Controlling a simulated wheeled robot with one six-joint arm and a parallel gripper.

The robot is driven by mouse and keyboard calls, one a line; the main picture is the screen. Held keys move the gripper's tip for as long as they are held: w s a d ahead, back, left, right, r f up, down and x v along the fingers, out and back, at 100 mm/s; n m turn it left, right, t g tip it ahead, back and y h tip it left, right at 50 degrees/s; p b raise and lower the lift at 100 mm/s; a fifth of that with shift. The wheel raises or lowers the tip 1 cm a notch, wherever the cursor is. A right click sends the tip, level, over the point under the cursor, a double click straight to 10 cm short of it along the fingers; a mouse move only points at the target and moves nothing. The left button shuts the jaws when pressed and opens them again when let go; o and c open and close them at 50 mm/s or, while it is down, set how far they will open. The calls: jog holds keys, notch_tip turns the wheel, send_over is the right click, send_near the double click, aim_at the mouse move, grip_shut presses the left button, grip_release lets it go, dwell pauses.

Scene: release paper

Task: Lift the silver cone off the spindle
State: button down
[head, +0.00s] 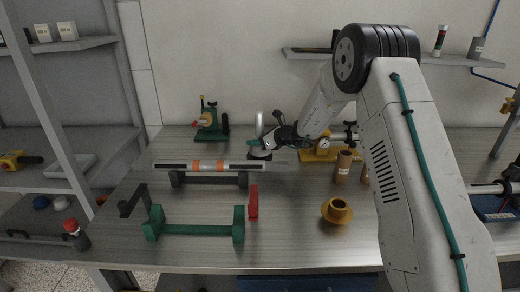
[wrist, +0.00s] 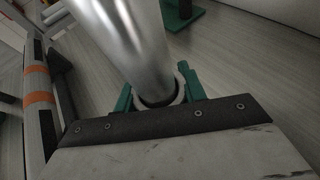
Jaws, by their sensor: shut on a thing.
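A silver cone (head: 259,124) stands roughly upright in my gripper (head: 262,143), by the right end of the spindle (head: 182,166). In the wrist view the shiny cone (wrist: 125,40) runs up from between the green fingers of my gripper (wrist: 160,92), which are shut on it. The spindle is a grey and black bar with orange bands, lying level on a dark stand (head: 208,181). It also shows at the left of the wrist view (wrist: 38,88). The cone looks apart from the banded part of the spindle; whether its lower end touches anything is unclear.
A red block (head: 253,203) and a green cradle (head: 195,230) are in front of the stand. A brass flanged piece (head: 337,211) and a brown cylinder (head: 343,167) are to the right. A green device (head: 210,121) stands behind.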

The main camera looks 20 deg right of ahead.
aim_at(261, 112)
jog(key=shift+d+r, duration=0.2)
jog(key=shift+r, duration=1.75)
jog(key=shift+r, duration=0.1)
jog(key=shift+r, duration=1)
jog(key=shift+a+r, duration=0.1)
jog(key=shift+r, duration=2.35)
jog(key=shift+r, duration=0.1)
jog(key=shift+a+r, duration=0.15)
jog(key=shift+r, duration=3.25)
jog(key=shift+r, duration=0.5)
